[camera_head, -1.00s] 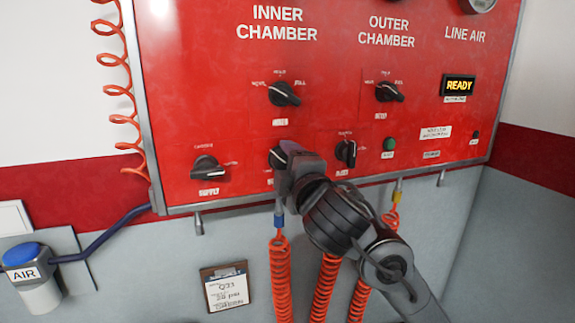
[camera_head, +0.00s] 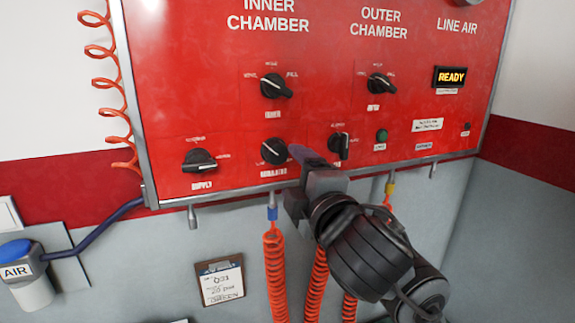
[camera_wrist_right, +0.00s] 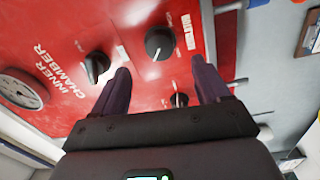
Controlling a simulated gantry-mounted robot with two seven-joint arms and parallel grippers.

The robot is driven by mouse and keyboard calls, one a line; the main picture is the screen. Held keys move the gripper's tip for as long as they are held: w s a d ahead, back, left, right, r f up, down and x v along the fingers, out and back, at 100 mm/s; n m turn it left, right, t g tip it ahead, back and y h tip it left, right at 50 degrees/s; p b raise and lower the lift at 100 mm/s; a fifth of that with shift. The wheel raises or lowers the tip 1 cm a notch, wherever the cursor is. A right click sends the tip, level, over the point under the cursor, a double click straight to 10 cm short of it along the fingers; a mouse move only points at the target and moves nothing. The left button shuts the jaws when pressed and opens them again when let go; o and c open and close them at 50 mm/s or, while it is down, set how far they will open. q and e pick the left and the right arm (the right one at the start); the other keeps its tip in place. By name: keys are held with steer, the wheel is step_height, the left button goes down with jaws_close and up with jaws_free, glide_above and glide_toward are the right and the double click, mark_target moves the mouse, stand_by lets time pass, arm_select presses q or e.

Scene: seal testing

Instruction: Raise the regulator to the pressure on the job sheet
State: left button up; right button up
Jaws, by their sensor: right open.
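The regulator (camera_head: 274,150) is a round black knob low on the red panel, with a pointer mark and a white label under it. In the right wrist view the regulator (camera_wrist_right: 159,43) shows beyond the gap between my fingers. My right gripper (camera_head: 296,154) is just to the right of the knob in the head view, apart from it. In the right wrist view my right gripper (camera_wrist_right: 160,82) has its two purple fingers spread with nothing between them. The job sheet (camera_head: 221,283) is on a clipboard below the panel; its small writing is blurred. My left gripper is not seen.
The supply knob (camera_head: 199,160) is left of the regulator, another knob (camera_head: 340,146) right of it behind my gripper, and the inner chamber knob (camera_head: 275,85) above. A display (camera_head: 450,77) reads READY. Orange coiled hoses (camera_head: 273,265) hang below. A gauge (camera_wrist_right: 22,88) shows in the wrist view.

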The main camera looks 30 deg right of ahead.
steer(key=shift+s+a, duration=0.15)
steer(key=shift+s, duration=1.05)
stand_by(0.8)
